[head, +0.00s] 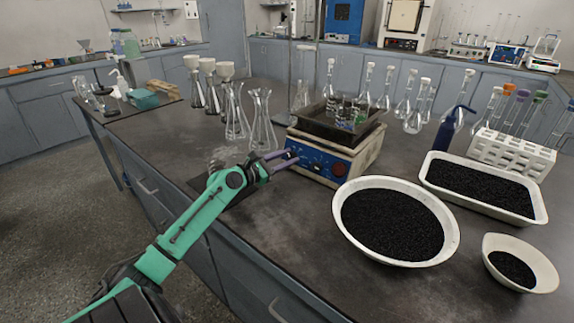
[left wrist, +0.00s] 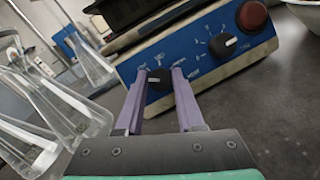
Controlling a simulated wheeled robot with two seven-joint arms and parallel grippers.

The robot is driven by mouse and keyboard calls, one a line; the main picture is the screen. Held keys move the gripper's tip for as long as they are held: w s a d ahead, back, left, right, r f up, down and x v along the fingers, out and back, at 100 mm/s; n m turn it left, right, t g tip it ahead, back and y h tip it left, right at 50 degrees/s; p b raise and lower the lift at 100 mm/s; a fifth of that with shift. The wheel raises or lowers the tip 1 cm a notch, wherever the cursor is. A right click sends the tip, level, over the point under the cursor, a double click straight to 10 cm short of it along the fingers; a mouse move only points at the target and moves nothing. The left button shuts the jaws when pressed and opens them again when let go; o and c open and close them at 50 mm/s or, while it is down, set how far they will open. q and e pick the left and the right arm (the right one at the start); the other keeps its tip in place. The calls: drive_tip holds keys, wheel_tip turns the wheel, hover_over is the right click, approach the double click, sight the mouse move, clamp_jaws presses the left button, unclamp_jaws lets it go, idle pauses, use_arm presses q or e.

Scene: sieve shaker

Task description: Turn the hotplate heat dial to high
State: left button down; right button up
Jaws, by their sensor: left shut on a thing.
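The hotplate (head: 345,158) stands on the bench with a blue front panel, and a dark tray with small glass jars sits on top. In the left wrist view, its left black dial (left wrist: 157,80) is between the two purple fingers of my left gripper (left wrist: 158,78), which is shut on it. A second black dial (left wrist: 223,44) with white marks around it and a red round button (left wrist: 252,16) are farther right on the panel. In the head view my left gripper (head: 283,160) reaches the panel's left end and hides that dial. My right gripper is not in view.
Glass flasks (head: 236,115) stand close left of the hotplate. A large white bowl of black grains (head: 342,232) sits at its front right, with a white tray (head: 530,211) and a smaller bowl (head: 545,267) beyond. The bench in front of the panel is mostly clear.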

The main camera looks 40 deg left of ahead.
use_arm(q)
drive_tip(key=m+g+h, duration=0.1)
drive_tip(key=m, duration=0.2)
drive_tip(key=m+g+h, duration=0.1)
drive_tip(key=m, duration=0.2)
drive_tip(key=shift+r+m, duration=0.15)
drive_tip(key=shift+m, duration=0.15)
drive_tip(key=m+g+p, duration=0.1)
drive_tip(key=m, duration=0.2)
drive_tip(key=m+p, duration=0.1)
drive_tip(key=m+g+p, duration=0.1)
drive_tip(key=shift+r+m+h, duration=0.2)
drive_tip(key=shift+m+h, duration=0.1)
drive_tip(key=shift+m, duration=0.1)
drive_tip(key=m+g+p, duration=0.1)
drive_tip(key=m+p, duration=0.2)
drive_tip(key=m, duration=0.1)
drive_tip(key=shift+r+g, duration=0.1)
drive_tip(key=shift+g, duration=0.3)
drive_tip(key=m+y+p, duration=0.1)
drive_tip(key=m+p, duration=0.2)
drive_tip(key=shift+w+g+y, duration=0.1)
drive_tip(key=shift+g+y, duration=0.2)
drive_tip(key=shift+g, duration=0.1)
drive_tip(key=m+g+y+p, duration=0.1)
drive_tip(key=m+p, duration=0.3)
drive_tip(key=shift+d, duration=0.1)
drive_tip(key=shift+m+y+p, duration=0.7)
drive_tip(key=shift+m+p, duration=0.35)
drive_tip(key=shift+m, duration=0.05)
